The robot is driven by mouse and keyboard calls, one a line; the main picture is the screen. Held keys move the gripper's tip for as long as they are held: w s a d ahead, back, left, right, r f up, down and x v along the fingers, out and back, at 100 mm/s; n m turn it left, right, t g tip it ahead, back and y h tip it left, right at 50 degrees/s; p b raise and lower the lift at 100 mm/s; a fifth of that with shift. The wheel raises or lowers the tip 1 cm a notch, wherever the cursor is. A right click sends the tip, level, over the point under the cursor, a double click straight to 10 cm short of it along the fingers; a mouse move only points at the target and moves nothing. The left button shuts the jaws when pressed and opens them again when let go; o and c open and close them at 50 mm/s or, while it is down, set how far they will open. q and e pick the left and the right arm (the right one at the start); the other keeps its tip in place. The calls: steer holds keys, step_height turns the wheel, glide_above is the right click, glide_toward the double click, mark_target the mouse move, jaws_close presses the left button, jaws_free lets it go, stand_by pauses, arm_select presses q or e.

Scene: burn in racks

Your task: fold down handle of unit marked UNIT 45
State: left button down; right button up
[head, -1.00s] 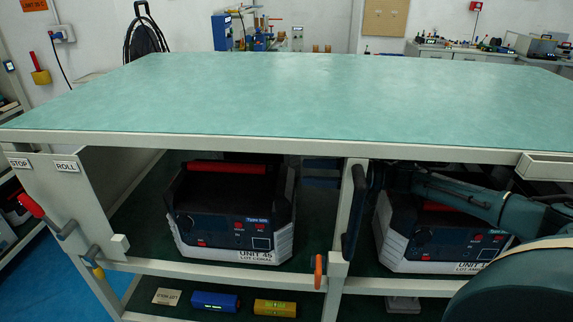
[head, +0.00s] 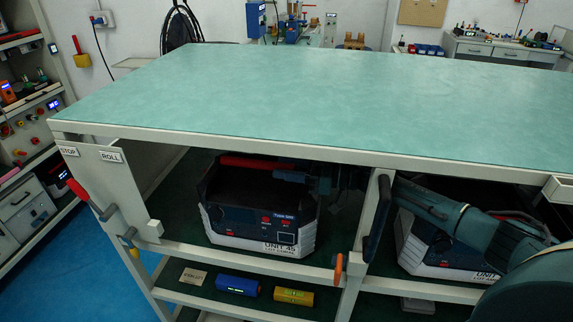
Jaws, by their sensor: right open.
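UNIT 45 (head: 258,212) is a dark blue box with pale corners, on the shelf under the green-topped bench, left of the middle post. Its label faces me at the lower right of its front. Its red handle (head: 245,162) runs across the top; I cannot tell how far it is folded. My right arm comes in from the right and passes behind the post. My right gripper (head: 306,178) is open, dark and partly in shadow, by the right end of the handle. I cannot tell whether it touches. My left gripper is not in view.
A second similar unit (head: 430,248) stands right of the post, partly behind my arm. The bench top (head: 300,100) is clear and overhangs the shelf. The middle post (head: 368,235) carries an orange lever (head: 338,268). Blue (head: 237,285) and yellow (head: 293,295) items lie on the lower shelf.

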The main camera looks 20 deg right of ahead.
steer(key=shift+w+a, duration=0.1)
steer(key=shift+a, duration=0.05)
jaws_close()
stand_by(0.4)
steer(key=shift+f, duration=0.1)
